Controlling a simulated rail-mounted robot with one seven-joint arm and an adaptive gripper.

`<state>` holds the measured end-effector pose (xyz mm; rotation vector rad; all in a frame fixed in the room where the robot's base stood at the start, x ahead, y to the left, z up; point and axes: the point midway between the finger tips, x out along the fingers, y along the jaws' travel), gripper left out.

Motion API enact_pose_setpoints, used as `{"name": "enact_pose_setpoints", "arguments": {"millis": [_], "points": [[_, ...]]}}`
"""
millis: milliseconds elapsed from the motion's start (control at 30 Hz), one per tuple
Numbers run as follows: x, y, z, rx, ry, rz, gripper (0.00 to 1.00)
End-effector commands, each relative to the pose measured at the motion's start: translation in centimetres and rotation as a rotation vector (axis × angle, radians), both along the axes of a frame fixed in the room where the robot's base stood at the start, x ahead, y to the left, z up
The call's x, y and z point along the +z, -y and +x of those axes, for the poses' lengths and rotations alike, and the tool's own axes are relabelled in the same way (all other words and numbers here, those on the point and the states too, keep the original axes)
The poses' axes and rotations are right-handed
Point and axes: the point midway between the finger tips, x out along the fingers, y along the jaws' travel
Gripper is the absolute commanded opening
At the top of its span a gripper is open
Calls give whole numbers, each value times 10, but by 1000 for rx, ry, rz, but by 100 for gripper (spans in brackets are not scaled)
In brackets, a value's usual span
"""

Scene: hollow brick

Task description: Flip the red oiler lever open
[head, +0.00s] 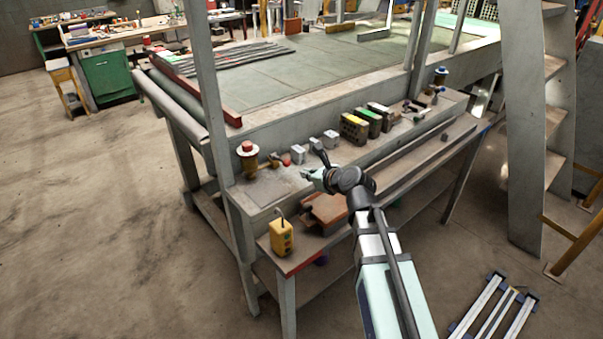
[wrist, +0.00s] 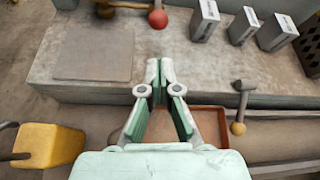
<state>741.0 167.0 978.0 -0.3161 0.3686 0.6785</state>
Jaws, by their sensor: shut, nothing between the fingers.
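The oiler (head: 249,158) stands on the grey bench ledge in the head view, with a red cap, a pale body and a brassy base. Its lever ends in a red ball (head: 286,162), pointing right along the ledge.
Grey blocks (wrist: 204,20) stand right of the red ball. A dark-handled lever with a brassy knob (wrist: 238,127) is right of my gripper. A yellow box (head: 281,238) and a reddish-brown tray (head: 325,212) sit on the lower shelf. A flat plate (wrist: 95,54) lies on the ledge.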

Motion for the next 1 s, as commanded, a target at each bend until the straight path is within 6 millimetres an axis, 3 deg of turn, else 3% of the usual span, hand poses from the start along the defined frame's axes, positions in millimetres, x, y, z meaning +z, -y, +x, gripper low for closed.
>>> {"name": "enact_pose_setpoints", "arguments": {"millis": [500, 1000], "points": [[-33, -43, 57, 1, -1, -2, 0], [-39, -49, 64, 0, 1, -1, 0]]}}
